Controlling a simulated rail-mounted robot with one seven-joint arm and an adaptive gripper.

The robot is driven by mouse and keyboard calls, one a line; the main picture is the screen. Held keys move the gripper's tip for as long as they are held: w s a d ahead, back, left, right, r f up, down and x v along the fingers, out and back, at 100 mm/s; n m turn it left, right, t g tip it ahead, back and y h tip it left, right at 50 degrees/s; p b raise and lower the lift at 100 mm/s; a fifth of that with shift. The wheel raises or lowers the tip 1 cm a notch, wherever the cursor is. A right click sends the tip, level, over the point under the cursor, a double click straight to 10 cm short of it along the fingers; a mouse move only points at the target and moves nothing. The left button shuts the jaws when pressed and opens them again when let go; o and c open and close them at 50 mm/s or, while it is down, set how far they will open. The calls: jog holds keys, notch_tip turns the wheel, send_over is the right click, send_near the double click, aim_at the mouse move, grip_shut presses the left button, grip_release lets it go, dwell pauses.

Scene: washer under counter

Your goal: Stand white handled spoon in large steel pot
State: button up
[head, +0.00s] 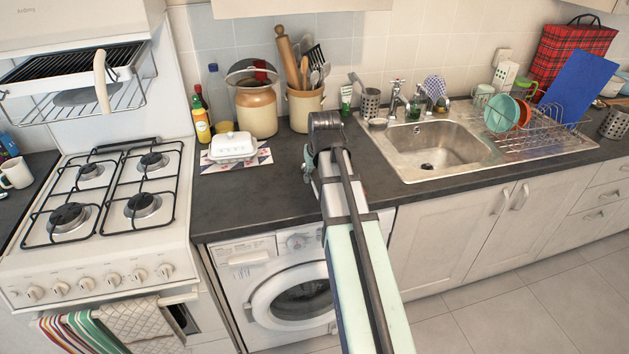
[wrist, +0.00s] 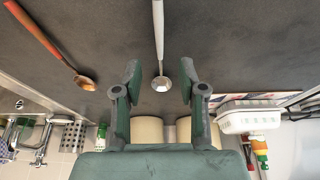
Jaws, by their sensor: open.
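The white-handled spoon (wrist: 158,35) lies on the dark counter in the wrist view, handle toward the top and steel bowl toward my gripper. My gripper (wrist: 160,70) is open, with its green fingers on either side of the spoon's bowl end in the picture. I cannot tell the height of the fingers above the counter. In the head view my arm covers the gripper and the spoon. I cannot make out a large steel pot in either view.
A red-handled spoon (wrist: 42,35) lies to the left in the wrist view. A white butter dish (head: 233,145), cream utensil crock (head: 305,108), perforated steel holder (head: 370,103) and sink (head: 430,148) are around. The stove (head: 105,200) stands left. Counter (head: 255,200) beside my arm is clear.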

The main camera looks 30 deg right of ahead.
jog(key=v, duration=0.8)
jog(key=shift+r+b, duration=0.2)
jog(key=shift+b, duration=0.2)
